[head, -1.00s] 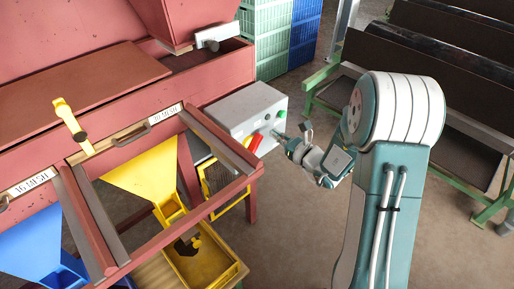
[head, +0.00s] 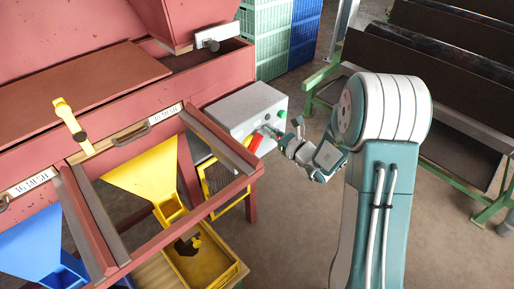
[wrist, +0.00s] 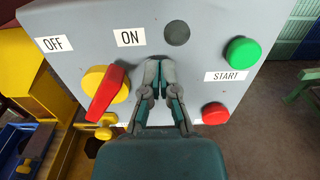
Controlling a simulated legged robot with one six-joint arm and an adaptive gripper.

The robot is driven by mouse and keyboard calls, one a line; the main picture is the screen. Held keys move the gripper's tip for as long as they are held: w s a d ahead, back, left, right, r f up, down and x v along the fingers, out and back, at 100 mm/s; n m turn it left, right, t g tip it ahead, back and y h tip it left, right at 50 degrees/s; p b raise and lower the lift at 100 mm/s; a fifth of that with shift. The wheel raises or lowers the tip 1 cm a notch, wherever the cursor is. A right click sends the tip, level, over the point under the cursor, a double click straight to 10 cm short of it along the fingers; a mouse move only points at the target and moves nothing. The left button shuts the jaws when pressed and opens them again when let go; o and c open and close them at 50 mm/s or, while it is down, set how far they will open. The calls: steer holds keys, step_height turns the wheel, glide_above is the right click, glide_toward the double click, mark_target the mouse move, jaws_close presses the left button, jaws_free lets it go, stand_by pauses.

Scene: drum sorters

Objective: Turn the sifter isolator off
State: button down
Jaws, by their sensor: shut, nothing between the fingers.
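The sifter isolator is a red handle (wrist: 107,92) on a yellow disc (wrist: 93,80), on the face of a grey control box (wrist: 80,15). The handle slants, its upper end pointing up and right toward the ON label (wrist: 130,37); the OFF label (wrist: 54,43) is up and left of it. In the head view the red handle (head: 256,142) shows at the box's front. My gripper (wrist: 160,65) is shut and empty, in front of the box face just right of the handle. A gap shows between them in the wrist view. It also shows in the head view (head: 273,130).
A green START button (wrist: 243,52), a red button (wrist: 215,113) and a dark round part (wrist: 176,33) are right of my fingers. The red sifter frame (head: 225,145) stands left of the box in the head view. A green-framed rack (head: 450,150) stands at right.

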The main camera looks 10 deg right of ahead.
steer(key=shift+w+a, duration=0.3)
steer(key=shift+w, duration=0.15)
steer(key=shift+s+d, duration=0.1)
steer(key=shift+s+d, duration=0.4)
steer(key=shift+s, duration=0.15)
steer(key=shift+a, duration=0.1)
